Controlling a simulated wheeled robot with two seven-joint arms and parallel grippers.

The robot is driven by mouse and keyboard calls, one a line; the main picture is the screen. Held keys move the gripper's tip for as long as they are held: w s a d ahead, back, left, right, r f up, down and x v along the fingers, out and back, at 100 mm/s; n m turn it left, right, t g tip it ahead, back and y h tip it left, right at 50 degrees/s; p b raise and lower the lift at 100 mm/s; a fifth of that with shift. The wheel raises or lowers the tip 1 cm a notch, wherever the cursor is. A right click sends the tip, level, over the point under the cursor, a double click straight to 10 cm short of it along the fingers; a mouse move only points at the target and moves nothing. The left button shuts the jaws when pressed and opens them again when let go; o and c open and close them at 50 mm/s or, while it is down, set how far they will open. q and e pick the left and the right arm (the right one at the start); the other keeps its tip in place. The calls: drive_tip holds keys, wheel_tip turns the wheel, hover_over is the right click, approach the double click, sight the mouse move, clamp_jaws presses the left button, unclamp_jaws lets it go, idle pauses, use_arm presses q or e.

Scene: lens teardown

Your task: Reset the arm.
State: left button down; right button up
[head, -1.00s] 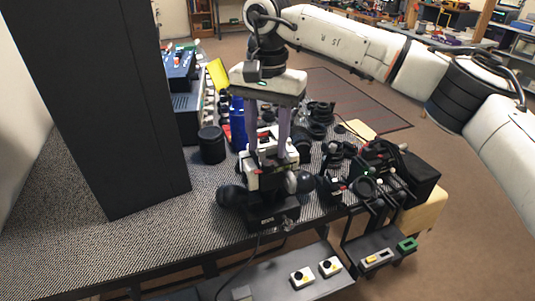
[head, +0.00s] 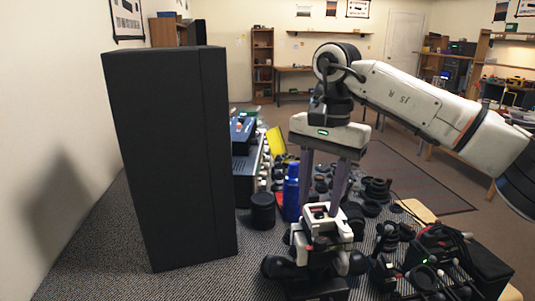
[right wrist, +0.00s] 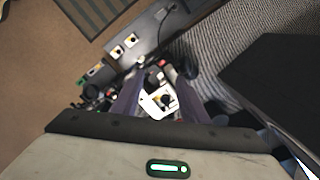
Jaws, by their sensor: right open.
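My right gripper (head: 322,203) points straight down with its two grey-purple fingers apart, and no object is clamped between them. Its fingertips are at the top of a white and black device (head: 322,236) with dark round ends, standing on the table. In the right wrist view, the fingers (right wrist: 159,85) are spread to either side of a white part with a black knob (right wrist: 158,102). I cannot tell whether they touch it. My left gripper is not in view.
A tall black panel (head: 170,160) stands at the left of the patterned table. Black lens parts and a cluttered rig (head: 440,260) crowd the right.

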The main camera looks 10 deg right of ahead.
drive_tip(key=s+a+f+m+g+y, duration=0.15)
drive_tip(key=s+a+f+y, duration=0.3)
drive_tip(key=a, duration=0.45)
drive_tip(key=s+a+f+m+g+y, duration=0.1)
drive_tip(key=s+a+f+g+y, duration=0.15)
drive_tip(key=a+f, duration=0.55)
drive_tip(key=s+a+r+m+t+y, duration=0.1)
drive_tip(key=s+a+r+m+y, duration=0.15)
drive_tip(key=a+m+y, duration=0.3)
drive_tip(key=s+a+r+m+t+y, duration=0.1)
drive_tip(key=s+a+r+m+y, duration=0.15)
drive_tip(key=a+m+y, duration=0.3)
drive_tip(key=w+d+f+m+t+h, duration=0.4)
drive_tip(key=d+f+m+t, duration=0.45)
drive_tip(key=m, duration=0.85)
drive_tip(key=w+d+f+m+t+h, duration=0.2)
drive_tip(key=d+f+m+t+h, duration=0.5)
drive_tip(key=m, duration=1.1)
drive_tip(key=s+d+f+m+g+h, duration=0.2)
drive_tip(key=s+d+f+m, duration=0.4)
drive_tip(key=s+f, duration=0.4)
drive_tip(key=s+d+f+m+g+h, duration=0.3)
drive_tip(key=s+d+f+m, duration=0.4)
drive_tip(key=s+f, duration=0.3)
wheel_tip(320, 180, down, 2)
drive_tip(key=shift+s+d+f, duration=0.15)
drive_tip(key=shift+s+d, duration=0.15)
drive_tip(key=shift+d, duration=0.05)
